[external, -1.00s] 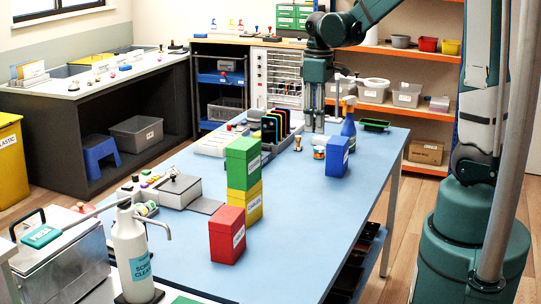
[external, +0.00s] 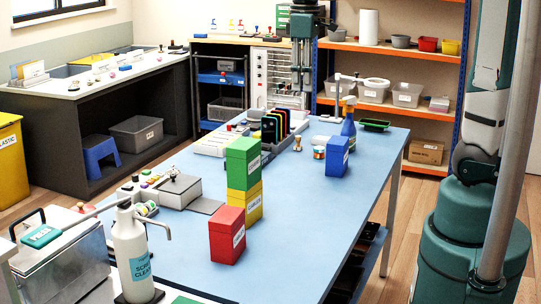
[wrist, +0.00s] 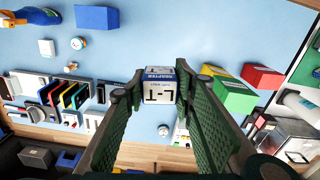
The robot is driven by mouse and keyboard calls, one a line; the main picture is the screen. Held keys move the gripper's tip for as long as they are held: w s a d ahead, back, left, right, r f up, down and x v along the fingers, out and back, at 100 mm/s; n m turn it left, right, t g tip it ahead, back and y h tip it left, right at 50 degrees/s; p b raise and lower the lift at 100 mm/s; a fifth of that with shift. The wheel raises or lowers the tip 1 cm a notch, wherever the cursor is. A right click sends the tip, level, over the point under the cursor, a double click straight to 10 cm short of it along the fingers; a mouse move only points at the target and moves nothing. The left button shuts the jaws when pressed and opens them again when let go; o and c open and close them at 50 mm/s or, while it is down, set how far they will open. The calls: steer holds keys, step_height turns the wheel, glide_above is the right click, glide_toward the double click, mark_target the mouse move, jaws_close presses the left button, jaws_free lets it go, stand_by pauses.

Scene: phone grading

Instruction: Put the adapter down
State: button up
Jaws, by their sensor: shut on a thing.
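In the wrist view a small white and blue box lettered ADAPTER (wrist: 159,94) sits between the green finger pads of my gripper (wrist: 158,75). The gripper is shut on it. In the external view my gripper (external: 301,84) points down at the far end of the blue table (external: 290,195), close to the white slotted rack. The adapter cannot be made out there. Whether it touches anything below is not clear.
Coloured upright slabs (external: 283,124) stand at the table's far left. A blue box (external: 337,156), a spray bottle (external: 348,124) and a dark green tray (external: 375,125) are right of them. Green (external: 242,163) and red (external: 227,235) boxes stand nearer. The middle right tabletop is clear.

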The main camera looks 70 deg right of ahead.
steer(key=w+a+r+n, duration=0.1)
steer(key=w+a+n, duration=0.2)
steer(key=w+a, duration=0.7)
steer(key=w+a+n+p, duration=0.1)
steer(key=w+a+n, duration=0.3)
steer(key=a, duration=1)
steer(key=w+a+r+n, duration=0.1)
steer(key=w+a+n, duration=0.1)
steer(key=w+a, duration=0.9)
steer(key=s+a+f+n+p, duration=0.15)
steer(key=a+n, duration=0.25)
steer(key=a, duration=1.8)
steer(key=s+a+f+n, duration=0.1)
steer(key=s+a+n, duration=0.2)
steer(key=a, duration=1.9)
steer(key=shift+s+d+f, duration=0.1)
steer(key=shift+f, duration=1.2)
steer(key=shift+d+f, duration=0.1)
steer(key=shift+f, duration=1.15)
steer(key=shift+f, duration=0.1)
step_height(320, 180, down, 24)
steer(key=shift+r+b, duration=0.15)
steer(key=shift+b, duration=1.1)
